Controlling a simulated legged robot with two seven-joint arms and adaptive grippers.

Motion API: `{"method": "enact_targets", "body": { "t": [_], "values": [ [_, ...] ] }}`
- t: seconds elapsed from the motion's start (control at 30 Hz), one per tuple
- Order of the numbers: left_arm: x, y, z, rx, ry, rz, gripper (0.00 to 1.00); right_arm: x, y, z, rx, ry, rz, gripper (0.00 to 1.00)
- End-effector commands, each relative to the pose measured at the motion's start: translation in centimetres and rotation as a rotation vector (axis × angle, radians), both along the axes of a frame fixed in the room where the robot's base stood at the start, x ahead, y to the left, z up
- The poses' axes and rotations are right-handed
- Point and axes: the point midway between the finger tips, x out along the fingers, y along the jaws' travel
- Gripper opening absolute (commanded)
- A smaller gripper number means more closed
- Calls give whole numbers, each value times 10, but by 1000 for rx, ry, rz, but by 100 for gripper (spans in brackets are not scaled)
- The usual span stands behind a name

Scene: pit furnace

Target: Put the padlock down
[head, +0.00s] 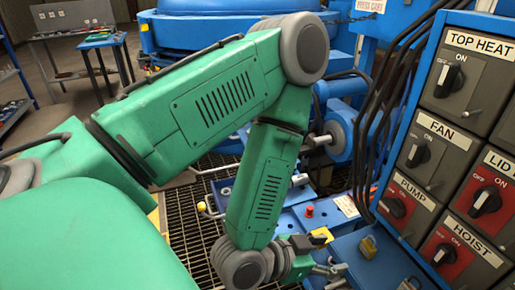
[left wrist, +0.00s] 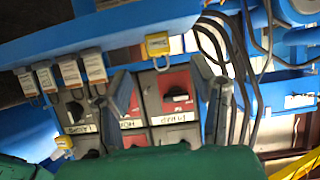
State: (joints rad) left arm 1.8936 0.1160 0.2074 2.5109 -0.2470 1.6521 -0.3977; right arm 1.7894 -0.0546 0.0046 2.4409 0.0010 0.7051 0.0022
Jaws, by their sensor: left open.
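My left gripper (head: 336,272) is at the lower middle of the head view, over the blue bench. In the left wrist view its two fingers (left wrist: 170,105) stand wide apart with nothing between them. A yellow padlock (head: 368,246) rests on the blue surface just right of the gripper, apart from it. In the left wrist view, a yellow padlock (left wrist: 157,45) shows beyond the fingers at a blue rail. Another yellow padlock (left wrist: 64,142) shows at lower left there. I cannot tell which padlock matches between views. My right gripper is not in view.
A switch panel (head: 440,150) with labelled knobs stands close on the right. Black cables (head: 385,120) hang beside it. A red button (head: 309,211) sits on the blue bench. A metal grating (head: 200,215) lies left of it.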

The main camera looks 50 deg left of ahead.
Motion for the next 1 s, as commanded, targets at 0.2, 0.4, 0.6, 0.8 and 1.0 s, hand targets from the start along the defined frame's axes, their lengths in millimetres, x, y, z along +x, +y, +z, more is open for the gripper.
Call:
{"method": "enact_targets", "body": {
  "t": [0.2, 0.4, 0.6, 0.8, 1.0],
  "values": [
    [-60, 26, -92, 95, 449, 27, 52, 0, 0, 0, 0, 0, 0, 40],
    [-139, 74, -147, 193, 890, 175, 52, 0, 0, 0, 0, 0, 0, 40],
    [-174, 97, -158, 231, 1061, 262, 52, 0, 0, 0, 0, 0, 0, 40],
    [-175, 98, -159, 230, 1066, 266, 52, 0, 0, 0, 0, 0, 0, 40],
    [-175, 97, -158, 232, 1065, 265, 52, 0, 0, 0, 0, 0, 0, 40]
  ]
}}
